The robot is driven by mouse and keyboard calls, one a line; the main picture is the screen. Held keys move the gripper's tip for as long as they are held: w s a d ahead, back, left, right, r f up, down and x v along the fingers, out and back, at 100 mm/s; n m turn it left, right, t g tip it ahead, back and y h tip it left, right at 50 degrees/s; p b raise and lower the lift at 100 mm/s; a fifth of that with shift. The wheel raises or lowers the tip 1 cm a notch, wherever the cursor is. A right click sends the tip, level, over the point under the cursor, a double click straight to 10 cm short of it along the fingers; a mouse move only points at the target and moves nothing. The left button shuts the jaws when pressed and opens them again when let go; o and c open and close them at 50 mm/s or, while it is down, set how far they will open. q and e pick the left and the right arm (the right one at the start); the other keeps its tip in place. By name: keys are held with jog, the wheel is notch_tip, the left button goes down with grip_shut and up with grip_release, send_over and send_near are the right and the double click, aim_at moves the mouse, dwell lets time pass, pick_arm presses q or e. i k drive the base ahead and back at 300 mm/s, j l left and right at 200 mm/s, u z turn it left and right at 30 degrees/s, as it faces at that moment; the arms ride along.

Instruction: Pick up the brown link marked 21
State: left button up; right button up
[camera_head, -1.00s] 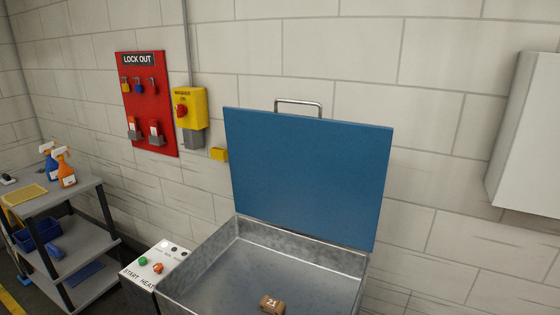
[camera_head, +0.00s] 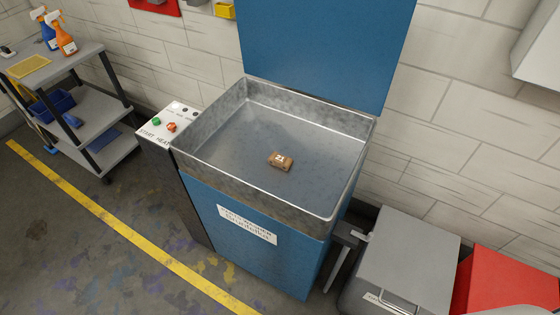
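The brown link marked 21 (camera_head: 281,161) lies on the floor of an open metal basin, a little right of its middle. Its marked face is up. The basin (camera_head: 205,171) is the top of a blue cabinet (camera_head: 270,262) with a white label on its front. Neither of my grippers shows in the head view.
The blue lid (camera_head: 325,50) stands open behind the basin. A control panel (camera_head: 170,122) with green and orange buttons adjoins its left side. A grey shelf cart (camera_head: 55,58) stands at left. A grey bin (camera_head: 405,262) and a red box (camera_head: 497,285) stand at right. Floor in front is clear.

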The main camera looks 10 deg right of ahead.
aim_at(285, 163)
jog(key=j+z, duration=0.15)
jog(key=z, duration=0.6)
jog(key=i+j+z, duration=0.1)
jog(key=j+z, duration=0.35)
jog(key=j, duration=0.35)
jog(key=j+z, duration=0.5)
jog(key=j, duration=0.3)
jog(key=k+j, duration=0.1)
jog(key=j, duration=0.75)
jog(key=k+j+z, duration=0.1)
jog(key=j, duration=0.3)
jog(key=k+j, duration=0.15)
jog(key=j, duration=0.25)
jog(key=k+j, duration=0.1)
jog(key=j, duration=0.7)
jog(key=k+j+z, duration=0.05)
